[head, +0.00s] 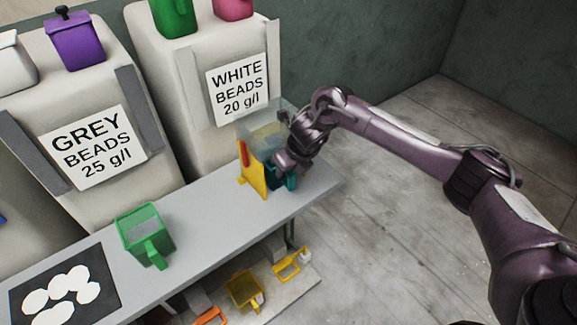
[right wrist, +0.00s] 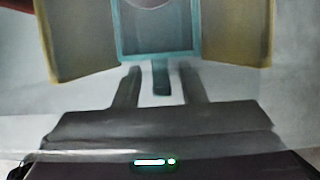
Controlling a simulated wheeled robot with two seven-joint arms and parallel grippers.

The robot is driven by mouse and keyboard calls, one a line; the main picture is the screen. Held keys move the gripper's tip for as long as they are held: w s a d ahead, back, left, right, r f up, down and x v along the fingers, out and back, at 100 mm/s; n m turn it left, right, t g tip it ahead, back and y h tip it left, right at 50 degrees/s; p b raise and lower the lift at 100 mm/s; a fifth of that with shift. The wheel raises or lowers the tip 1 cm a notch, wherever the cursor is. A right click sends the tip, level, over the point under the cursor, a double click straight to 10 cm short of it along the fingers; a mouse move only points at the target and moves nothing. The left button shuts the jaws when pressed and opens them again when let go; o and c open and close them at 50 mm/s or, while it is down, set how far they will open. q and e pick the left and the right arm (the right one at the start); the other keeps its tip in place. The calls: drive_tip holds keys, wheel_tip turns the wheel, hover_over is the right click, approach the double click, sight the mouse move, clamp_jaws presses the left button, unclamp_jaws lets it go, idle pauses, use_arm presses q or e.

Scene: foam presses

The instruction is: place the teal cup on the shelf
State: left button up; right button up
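The teal cup (head: 291,181) stands at the right end of the grey shelf (head: 205,205), partly hidden by my right gripper (head: 284,165). In the right wrist view the cup's square teal rim (right wrist: 120,50) is ahead, with its handle (right wrist: 161,82) pointing toward me. The two fingers of my right gripper (right wrist: 158,88) are apart, one on each side of the handle, with a gap on both sides. The gripper is open. My left gripper is not in view.
A yellow panel (head: 257,181) and a clear box (head: 262,130) stand close by the cup; yellow walls (right wrist: 245,45) flank it. A green cup (head: 140,232) and a black mat (head: 100,268) are further left. Yellow scoops (head: 243,290) lie on a lower level.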

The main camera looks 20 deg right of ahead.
drive_tip(key=shift+r, duration=0.15)
drive_tip(key=v, duration=1.2)
drive_tip(key=shift+w, duration=0.1)
